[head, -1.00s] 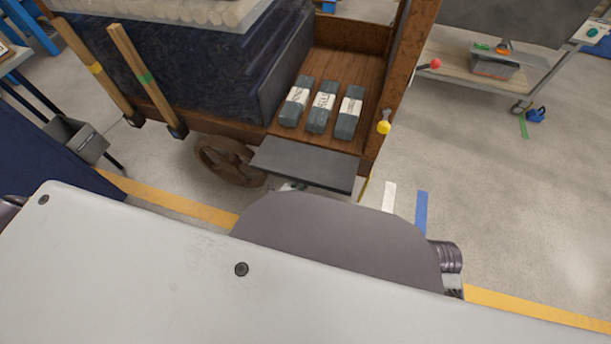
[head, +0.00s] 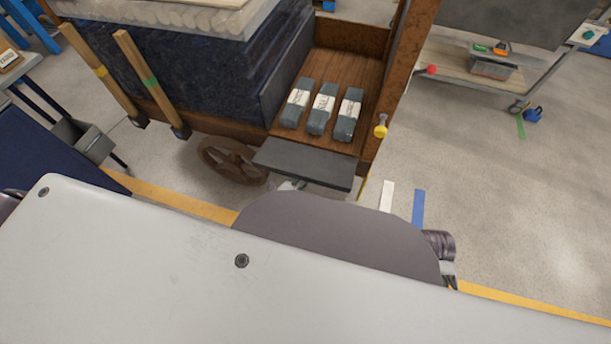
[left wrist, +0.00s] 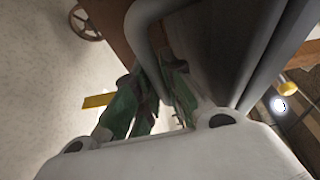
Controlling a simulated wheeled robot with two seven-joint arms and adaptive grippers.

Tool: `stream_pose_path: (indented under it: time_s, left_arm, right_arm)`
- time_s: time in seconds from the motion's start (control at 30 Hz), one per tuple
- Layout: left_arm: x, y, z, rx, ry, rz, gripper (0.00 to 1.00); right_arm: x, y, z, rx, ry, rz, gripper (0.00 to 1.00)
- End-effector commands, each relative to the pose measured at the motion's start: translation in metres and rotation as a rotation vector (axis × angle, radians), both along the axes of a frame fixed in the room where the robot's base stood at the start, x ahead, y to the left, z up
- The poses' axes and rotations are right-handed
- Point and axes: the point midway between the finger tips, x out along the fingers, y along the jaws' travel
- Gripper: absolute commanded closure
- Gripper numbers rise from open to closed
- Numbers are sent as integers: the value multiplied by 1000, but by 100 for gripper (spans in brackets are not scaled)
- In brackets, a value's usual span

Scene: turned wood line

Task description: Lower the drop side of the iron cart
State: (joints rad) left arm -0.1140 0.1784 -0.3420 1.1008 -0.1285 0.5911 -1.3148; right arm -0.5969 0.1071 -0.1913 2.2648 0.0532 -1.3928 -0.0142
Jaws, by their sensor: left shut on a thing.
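The iron cart (head: 215,140) is rusty brown with a spoked wheel and stands at upper centre in the head view. A flat dark grey panel, which looks like its drop side (head: 305,164), sticks out at the near edge of the cart floor, roughly level. My left gripper shows in the left wrist view (left wrist: 150,95) with green fingers closed around a grey bar, beside bent grey tubes and a dark panel. In the head view it is mostly hidden under the panel. My right gripper is in neither view.
Three grey wrapped blocks (head: 322,108) lie on the cart floor. A yellow knob (head: 380,131) is on the cart's right post. Two wooden stakes (head: 150,82) stand at its left side. A wheeled grey trolley (head: 480,80) is behind right. Open floor lies to the right.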

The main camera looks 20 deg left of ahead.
Motion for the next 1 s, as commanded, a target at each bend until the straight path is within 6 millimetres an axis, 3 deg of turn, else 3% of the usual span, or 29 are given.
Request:
stream_pose_path:
  time_s: [0.17,0.2,0.27,0.67,1.0]
  left_arm:
    - [2,-1,3,-4,-7,-1,100]
    - [2,-1,3,-4,-6,-1,84]
    - [2,-1,2,-4,-6,-1,79]
    - [-2,1,1,-1,-3,0,79]
    - [-23,10,2,-1,-3,0,79]
  right_arm:
    - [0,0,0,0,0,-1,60]
    - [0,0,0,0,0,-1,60]
    - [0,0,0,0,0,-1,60]
    - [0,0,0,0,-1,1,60]
    - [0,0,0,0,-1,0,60]
